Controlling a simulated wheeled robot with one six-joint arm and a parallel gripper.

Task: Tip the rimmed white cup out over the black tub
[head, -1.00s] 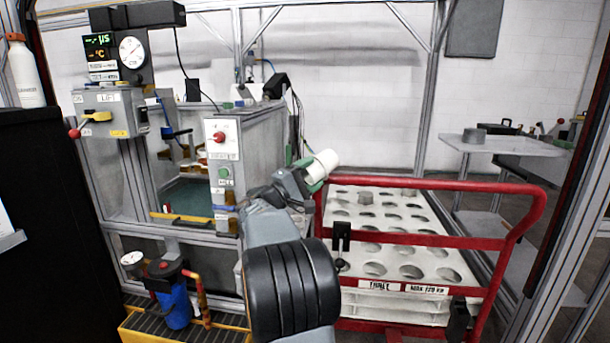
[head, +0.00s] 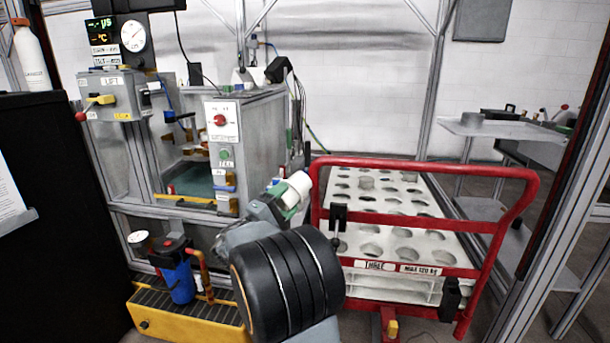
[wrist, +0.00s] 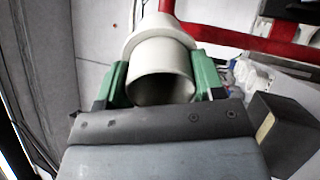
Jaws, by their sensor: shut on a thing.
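The rimmed white cup (head: 299,184) is held in my gripper (head: 288,196), tilted, in front of the red cart's left edge. In the wrist view the cup (wrist: 158,55) lies between the two green fingers of my gripper (wrist: 160,82), with its wide rim on the far side from the palm. The fingers are shut on the cup's sides. I cannot make out a black tub for certain; a dark object with a handle (head: 505,113) stands on the far right table.
A red cart (head: 425,169) with a white holed rack (head: 390,205) stands just right of my gripper. A tank (head: 190,185) with control boxes is at left. A yellow-edged grate (head: 190,320) and blue filter (head: 181,283) are low at left. A grey table (head: 500,129) is far right.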

